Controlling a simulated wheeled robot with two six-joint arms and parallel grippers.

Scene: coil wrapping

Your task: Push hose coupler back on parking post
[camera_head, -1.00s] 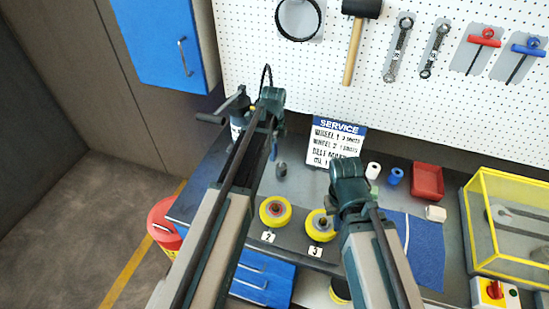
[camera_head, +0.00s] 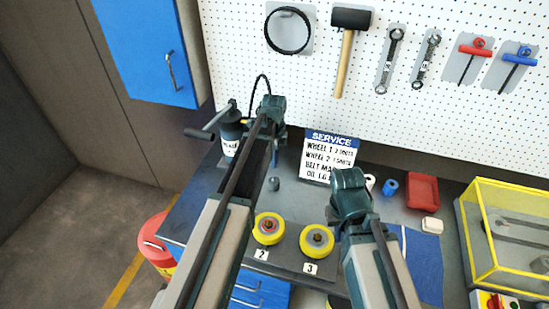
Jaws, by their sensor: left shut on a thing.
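A dark pump bottle (camera_head: 232,133) with a lever handle stands at the back left of the bench. A black hose (camera_head: 262,77) arches up beside it and comes down behind my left gripper (camera_head: 271,107). My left gripper is shut on the hose's end, the hose coupler, which its wrist hides from this view. I cannot make out the parking post for certain. A small grey upright cylinder (camera_head: 274,184) stands on the bench below the gripper, apart from it. My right gripper (camera_head: 349,190) is over the bench, right of the yellow wheels, its fingers hidden.
Yellow wheels (camera_head: 268,229) (camera_head: 316,240) lie by tags 2 and 3. A service sign (camera_head: 330,158) stands behind. A blue roll (camera_head: 390,187), red tray (camera_head: 423,190) and yellow-framed box (camera_head: 505,235) are at right. A blue cabinet (camera_head: 148,50) hangs upper left.

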